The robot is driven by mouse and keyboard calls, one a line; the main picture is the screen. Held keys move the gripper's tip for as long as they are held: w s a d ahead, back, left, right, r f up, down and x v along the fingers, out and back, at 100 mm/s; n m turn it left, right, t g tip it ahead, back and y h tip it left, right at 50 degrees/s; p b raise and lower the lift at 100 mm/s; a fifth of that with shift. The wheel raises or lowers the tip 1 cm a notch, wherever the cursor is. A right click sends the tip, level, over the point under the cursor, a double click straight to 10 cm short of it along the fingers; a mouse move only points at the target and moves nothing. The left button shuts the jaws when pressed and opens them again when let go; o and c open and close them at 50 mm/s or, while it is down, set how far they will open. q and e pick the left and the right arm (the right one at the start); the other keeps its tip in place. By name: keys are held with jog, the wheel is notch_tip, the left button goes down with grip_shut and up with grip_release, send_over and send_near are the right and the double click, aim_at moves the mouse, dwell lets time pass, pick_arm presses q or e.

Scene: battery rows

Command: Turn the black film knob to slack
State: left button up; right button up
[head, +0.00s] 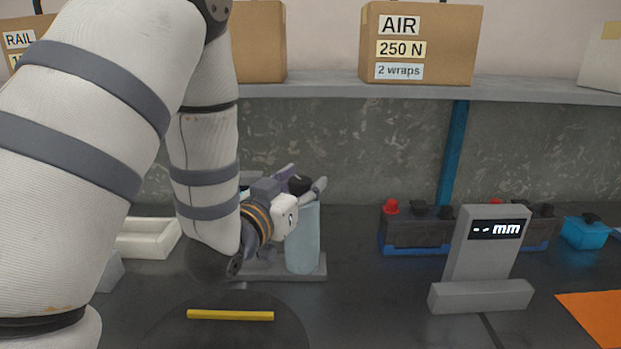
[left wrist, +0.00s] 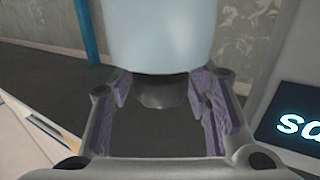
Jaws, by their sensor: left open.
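The black film knob (left wrist: 160,92) shows in the left wrist view just under the end of the pale blue film roll (left wrist: 170,35). It is between the purple-padded fingers of my left gripper (left wrist: 159,86), which is open. I cannot tell whether the pads touch it. In the head view the film roll (head: 302,240) stands upright on a grey base (head: 318,268). My left gripper (head: 302,183) is at its top, with a small dark part of the knob (head: 298,186) showing. My left arm hides part of the roll's stand. My right gripper is not in view.
A grey stand with a "--mm" display (head: 497,229) is right of the roll. Behind it is a dark battery row (head: 415,230) with red caps. A yellow bar (head: 230,315) lies in front on a dark round surface. A white tray (head: 148,238) is left, an orange sheet (head: 598,315) right.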

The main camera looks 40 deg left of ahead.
pick_arm(q)
jog(key=shift+s+r, duration=0.1)
jog(key=shift+s, duration=0.15)
jog(key=c, duration=0.9)
jog(key=shift+d+y, duration=0.1)
jog(key=shift+y, duration=0.2)
